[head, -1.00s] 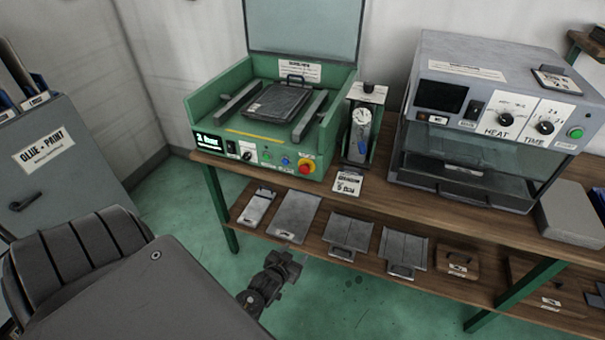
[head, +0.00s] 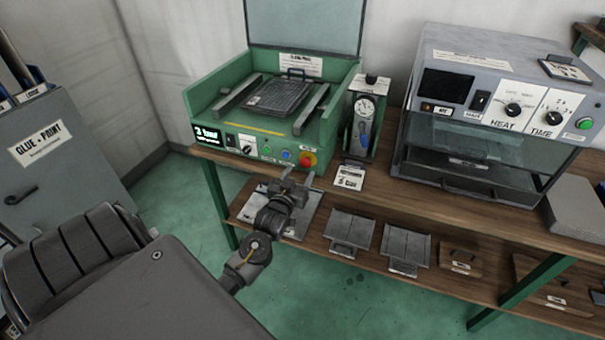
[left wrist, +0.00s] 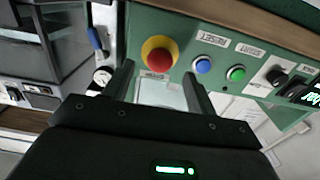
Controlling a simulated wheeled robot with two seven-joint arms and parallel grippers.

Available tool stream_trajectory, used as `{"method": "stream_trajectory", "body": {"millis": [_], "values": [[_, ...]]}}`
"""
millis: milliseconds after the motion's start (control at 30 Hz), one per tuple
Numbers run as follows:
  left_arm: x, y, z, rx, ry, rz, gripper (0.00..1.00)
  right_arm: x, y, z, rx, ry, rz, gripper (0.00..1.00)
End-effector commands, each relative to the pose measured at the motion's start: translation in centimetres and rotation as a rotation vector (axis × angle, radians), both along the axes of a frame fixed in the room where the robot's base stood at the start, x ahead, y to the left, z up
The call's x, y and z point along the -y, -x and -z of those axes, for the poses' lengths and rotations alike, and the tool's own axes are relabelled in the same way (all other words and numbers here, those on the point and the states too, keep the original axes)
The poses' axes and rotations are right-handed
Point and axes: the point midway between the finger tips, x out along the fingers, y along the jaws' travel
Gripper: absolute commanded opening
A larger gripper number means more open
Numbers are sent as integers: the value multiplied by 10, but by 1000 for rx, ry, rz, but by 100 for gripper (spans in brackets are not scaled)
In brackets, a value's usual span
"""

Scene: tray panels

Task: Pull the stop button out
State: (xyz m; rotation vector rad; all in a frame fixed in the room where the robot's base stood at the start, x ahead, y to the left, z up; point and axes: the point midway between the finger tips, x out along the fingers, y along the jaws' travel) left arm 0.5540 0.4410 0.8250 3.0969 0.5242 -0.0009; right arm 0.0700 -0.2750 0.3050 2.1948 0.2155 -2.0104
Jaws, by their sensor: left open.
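The stop button (head: 308,159) is a red mushroom knob on a yellow collar, at the right end of the green machine's (head: 220,146) front panel. In the left wrist view the stop button (left wrist: 160,56) shows large, just beyond the fingertips. My left gripper (head: 297,178) is open and empty, in front of and a little below the button, not touching it as far as I can see. In the left wrist view the two fingers of the left gripper (left wrist: 158,74) stand apart, with the button beyond the gap between them. My right gripper is not in view.
Blue (left wrist: 203,65) and green (left wrist: 236,73) buttons and a black knob sit beside the stop button. A gauge unit (head: 364,118) stands right of the machine, then a grey oven (head: 480,120). Metal plates (head: 350,230) lie on the lower shelf.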

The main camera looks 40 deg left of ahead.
Motion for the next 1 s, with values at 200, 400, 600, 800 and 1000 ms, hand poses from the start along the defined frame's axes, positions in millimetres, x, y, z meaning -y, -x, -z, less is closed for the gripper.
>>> {"method": "stream_trajectory", "body": {"millis": [200, 400, 600, 800, 1000], "values": [[-10, -27, 2, 2, -2, 0, 57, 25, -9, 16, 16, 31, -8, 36], [-12, -35, 0, 0, 0, -1, 57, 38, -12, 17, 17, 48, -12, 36], [-12, -35, 0, -1, 0, 0, 57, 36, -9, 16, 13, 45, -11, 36], [-12, -35, 0, 0, 0, 0, 33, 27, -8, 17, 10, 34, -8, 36], [-12, -35, 0, 0, 0, 0, 12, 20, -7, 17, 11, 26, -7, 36]]}}
